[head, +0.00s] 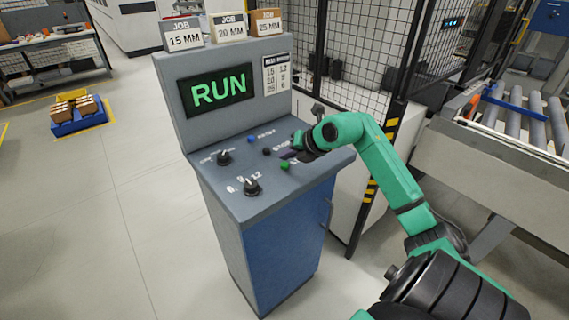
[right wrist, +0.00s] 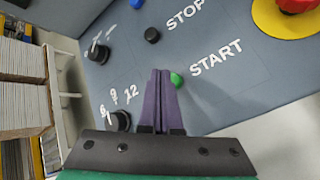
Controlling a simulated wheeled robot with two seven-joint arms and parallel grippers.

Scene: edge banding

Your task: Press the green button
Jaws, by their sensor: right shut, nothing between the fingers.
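The green button (head: 285,164) sits on the sloped top of the grey-blue console (head: 228,192). In the right wrist view the green button (right wrist: 177,79) is beside the word START. My right gripper (head: 287,153) is over the panel, its tips close to the button. The console screen (head: 217,90) reads RUN. My left gripper is not in view.
A black button (right wrist: 152,35) by STOP, a blue button (head: 252,139) and two black knobs (head: 252,187) share the panel. A red button on yellow (right wrist: 295,5) is at the panel's upper right. A mesh fence (head: 360,45) and roller conveyor (head: 510,110) stand behind.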

